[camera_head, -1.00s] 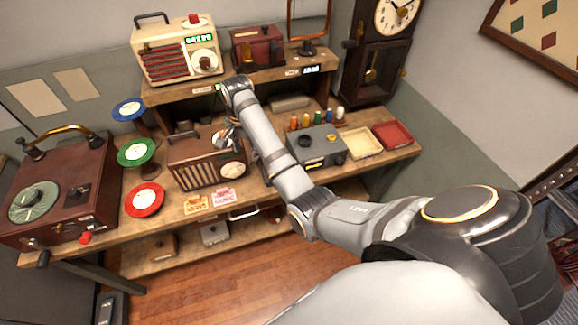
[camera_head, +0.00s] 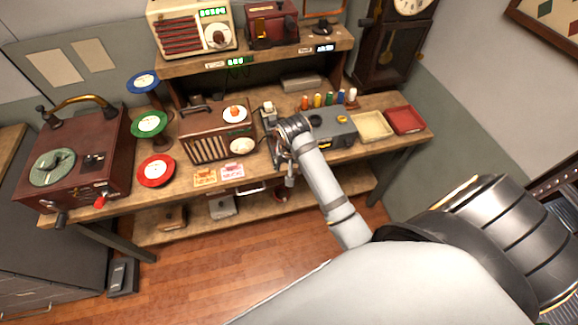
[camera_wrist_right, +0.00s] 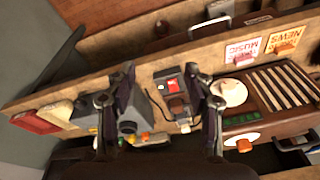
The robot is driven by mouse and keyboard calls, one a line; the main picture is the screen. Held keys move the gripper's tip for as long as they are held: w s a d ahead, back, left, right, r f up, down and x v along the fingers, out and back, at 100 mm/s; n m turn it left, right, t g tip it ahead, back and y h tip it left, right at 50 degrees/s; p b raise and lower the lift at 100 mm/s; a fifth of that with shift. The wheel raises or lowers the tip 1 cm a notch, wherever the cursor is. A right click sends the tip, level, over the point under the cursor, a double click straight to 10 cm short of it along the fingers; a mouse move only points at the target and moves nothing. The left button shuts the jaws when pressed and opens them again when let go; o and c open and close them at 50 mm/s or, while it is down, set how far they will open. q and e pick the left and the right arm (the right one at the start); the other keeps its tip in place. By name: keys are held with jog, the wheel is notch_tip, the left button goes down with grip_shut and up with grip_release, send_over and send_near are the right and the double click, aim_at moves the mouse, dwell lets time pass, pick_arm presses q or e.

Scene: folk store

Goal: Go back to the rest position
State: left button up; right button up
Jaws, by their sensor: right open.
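My right gripper (camera_head: 284,158) is in front of the bench, between the brown radio (camera_head: 200,147) and the grey box (camera_head: 330,128). In the right wrist view, its two fingers (camera_wrist_right: 160,72) are spread apart with nothing held between them. The brown radio also shows in the right wrist view (camera_wrist_right: 290,122). My left gripper is out of view.
Red, green and blue discs on stands, such as the red disc (camera_head: 155,170), stand left of the radio. A record player (camera_head: 85,155) is at far left. Cream (camera_head: 372,126) and red (camera_head: 405,120) trays lie at right. The floor (camera_head: 230,270) in front is clear.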

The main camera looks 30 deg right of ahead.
jog(key=shift+w, duration=0.15)
jog(key=s+d+f+n+b, duration=0.1)
jog(key=s+f+b, duration=0.2)
jog(key=f, duration=0.8)
jog(key=s+f+n+g+b, duration=0.1)
jog(key=s+f+b, duration=0.15)
jog(key=f, duration=0.95)
jog(key=s+d+f+n+b, duration=0.15)
jog(key=s+f, duration=0.25)
jog(key=f, duration=0.7)
jog(key=s+d+f+n+b, duration=0.1)
jog(key=s+f+b, duration=0.2)
jog(key=s+f, duration=0.7)
jog(key=s+f+n+b, duration=0.2)
jog(key=s+f, duration=0.8)
jog(key=s, duration=0.6)
jog(key=shift+s+d+b, duration=0.3)
jog(key=shift+d+b, duration=0.1)
jog(key=shift+b, duration=0.15)
jog(key=shift+w+n, duration=0.1)
jog(key=shift+n, duration=0.15)
